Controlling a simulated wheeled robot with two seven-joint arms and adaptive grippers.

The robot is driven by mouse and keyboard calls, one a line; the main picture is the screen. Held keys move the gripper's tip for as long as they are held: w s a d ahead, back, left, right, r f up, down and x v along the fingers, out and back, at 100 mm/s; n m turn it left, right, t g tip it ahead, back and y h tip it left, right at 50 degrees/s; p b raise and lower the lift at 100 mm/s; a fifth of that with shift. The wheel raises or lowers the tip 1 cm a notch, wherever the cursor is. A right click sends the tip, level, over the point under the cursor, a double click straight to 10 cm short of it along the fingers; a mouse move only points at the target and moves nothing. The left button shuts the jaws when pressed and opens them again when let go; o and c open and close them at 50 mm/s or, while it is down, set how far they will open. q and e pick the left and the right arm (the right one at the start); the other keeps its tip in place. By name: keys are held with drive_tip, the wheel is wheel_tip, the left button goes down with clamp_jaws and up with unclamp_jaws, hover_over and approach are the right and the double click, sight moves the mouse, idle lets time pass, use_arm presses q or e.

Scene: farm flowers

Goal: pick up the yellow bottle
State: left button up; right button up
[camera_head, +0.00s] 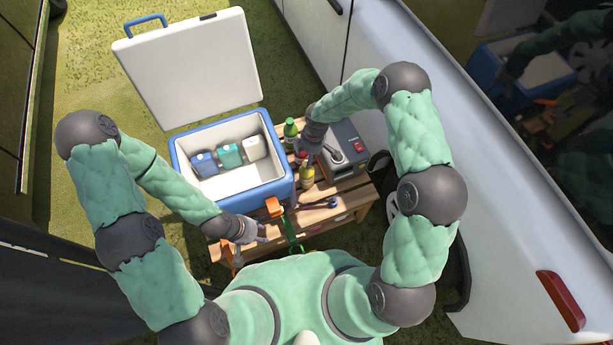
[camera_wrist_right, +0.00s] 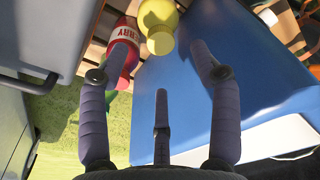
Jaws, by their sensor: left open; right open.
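The yellow bottle (camera_head: 307,172) stands on the wooden table beside the cooler in the head view. In the right wrist view the yellow bottle (camera_wrist_right: 158,28) is at the top, beyond the fingertips. My left gripper (camera_head: 258,232) is open and empty at the front of the cooler, low over the table edge.
The open blue cooler (camera_head: 237,199) holds several cartons and stands left of the bottles. A green bottle (camera_head: 290,130) stands behind. A grey box (camera_head: 343,142) is on the right, near the white vehicle (camera_head: 440,70). Tools with orange and green parts (camera_head: 273,207) lie in front.

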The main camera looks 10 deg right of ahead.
sight(307, 174)
wheel_tip(307, 174, down, 2)
drive_tip(key=shift+a, duration=0.1)
drive_tip(key=shift+a+f+b, duration=0.15)
drive_tip(key=shift+f+b, duration=0.65)
drive_tip(key=shift+f, duration=0.5)
drive_tip(key=shift+a+f+b, duration=0.1)
drive_tip(key=shift+f+b, duration=0.7)
drive_tip(key=shift+f, duration=0.45)
drive_tip(key=shift+r, duration=0.1)
clamp_jaws()
